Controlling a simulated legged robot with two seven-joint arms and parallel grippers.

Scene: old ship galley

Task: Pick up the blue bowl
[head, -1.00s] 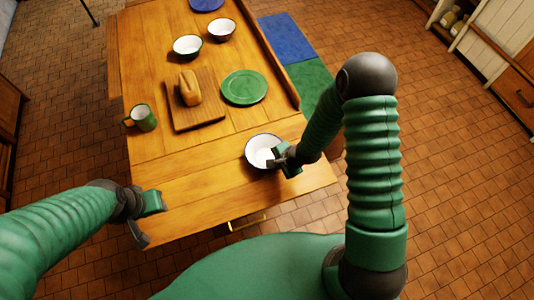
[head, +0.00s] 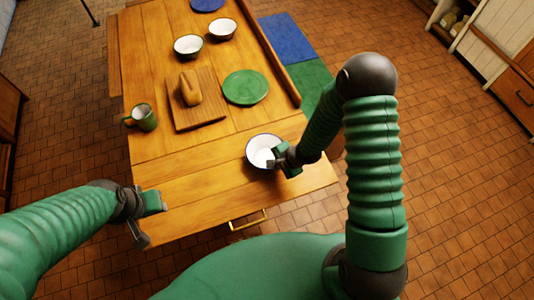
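A bowl (head: 259,145) with a white inside and a dark blue rim sits upright on the near right part of the wooden table (head: 190,172). It is the bowl closest to me. My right gripper (head: 278,160) is at the right side of its rim, with a fingertip reaching over the inside. The gripper hides that part of the rim, and I cannot tell whether its fingers are closed on it. My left gripper (head: 147,218) is open and empty at the table's near left corner, well apart from the bowl.
A green plate (head: 245,87), a cutting board (head: 208,112) with bread (head: 190,88) and a green mug (head: 144,117) stand farther back. Two more bowls (head: 188,46) (head: 222,29) and a blue plate (head: 207,4) are at the far end. Bare tabletop lies left of the near bowl.

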